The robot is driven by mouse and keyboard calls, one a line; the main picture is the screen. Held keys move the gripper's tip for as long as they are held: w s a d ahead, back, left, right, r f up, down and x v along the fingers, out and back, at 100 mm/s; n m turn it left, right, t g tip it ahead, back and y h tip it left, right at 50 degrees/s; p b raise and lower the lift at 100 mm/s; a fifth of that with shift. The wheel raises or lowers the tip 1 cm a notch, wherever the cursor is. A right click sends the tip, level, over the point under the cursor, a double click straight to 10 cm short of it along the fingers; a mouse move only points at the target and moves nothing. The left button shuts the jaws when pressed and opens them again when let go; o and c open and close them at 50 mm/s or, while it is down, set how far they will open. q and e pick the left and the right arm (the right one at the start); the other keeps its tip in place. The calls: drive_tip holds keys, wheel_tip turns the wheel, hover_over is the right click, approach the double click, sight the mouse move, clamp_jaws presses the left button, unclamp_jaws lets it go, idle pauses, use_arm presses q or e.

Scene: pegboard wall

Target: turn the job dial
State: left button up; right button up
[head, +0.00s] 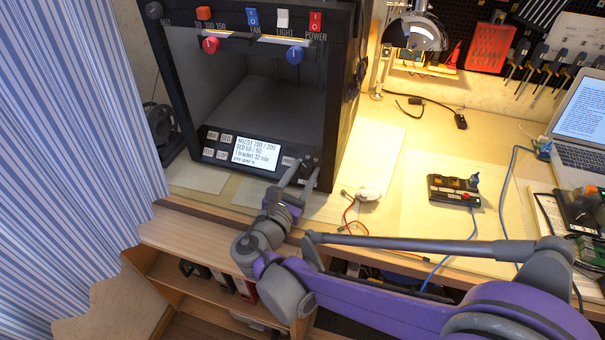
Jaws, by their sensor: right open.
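A black-framed 3D printer (262,80) stands on the bench, with a control panel along its lower front. The panel has a lit white screen (247,149) with text and several small buttons. A dark dial (311,160) sits at the right end of the panel, partly hidden by my gripper. My right gripper (300,168) is open, its two grey fingers reaching up to the dial from below. The fingertips look to be on either side of the dial; I cannot tell whether they touch it. My left gripper is not in view.
Along the printer's top are a dial (153,10) and red, blue and white switches (283,18). A red wire with a white part (367,194), a small black box (454,190), a lamp (414,32) and a laptop (585,120) are to the right. A striped curtain (70,150) hangs left.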

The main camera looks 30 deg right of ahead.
clamp_jaws()
drive_tip(key=shift+m, duration=0.4)
drive_tip(key=m+g+p, duration=0.1)
drive_tip(key=m, duration=0.1)
drive_tip(key=m+g+h+p, duration=0.1)
drive_tip(key=g, duration=0.1)
drive_tip(key=m+g+p, duration=0.1)
drive_tip(key=m+g, duration=0.1)
drive_tip(key=shift+w+a+r+m, duration=0.2)
drive_tip(key=shift+w+m, duration=0.1)
drive_tip(key=shift+w, duration=0.05)
drive_tip(key=shift+w+m+g+p, duration=0.15)
drive_tip(key=shift+m+g+p, duration=0.5)
drive_tip(key=shift+m+g, duration=0.55)
drive_tip(key=shift+w+m+g+p, duration=0.1)
drive_tip(key=shift+m+g+p, duration=0.5)
drive_tip(key=shift+m+g, duration=0.6)
drive_tip(key=shift+m, duration=0.3)
unclamp_jaws()
